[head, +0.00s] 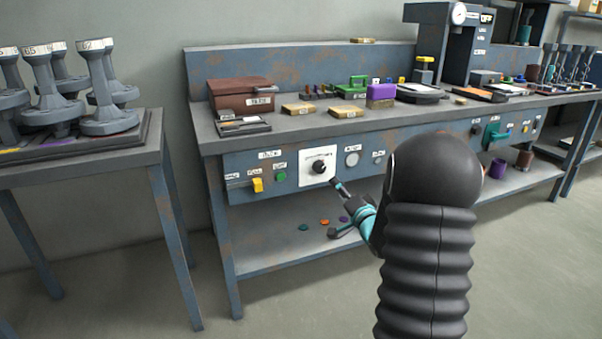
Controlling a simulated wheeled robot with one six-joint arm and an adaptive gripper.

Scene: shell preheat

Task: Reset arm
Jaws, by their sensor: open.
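My arm rises from the bottom right as a black ribbed sleeve with a rounded top, and hides part of the bench behind it. My gripper (337,184) sticks out to its left past a teal band, in front of the blue bench panel. Its tips are just below and right of a black knob (319,167) on a white plate (308,180). The gripper looks small here, and I see nothing held in it. It appears apart from the knob, though the exact gap is hard to tell.
The workbench (222,146) carries a brown box (240,100), a purple block (380,92) and a press (440,50). The panel has a yellow switch (257,185) and a green button (280,177). A left table (130,158) holds grey stands (105,95). The floor at front left is clear.

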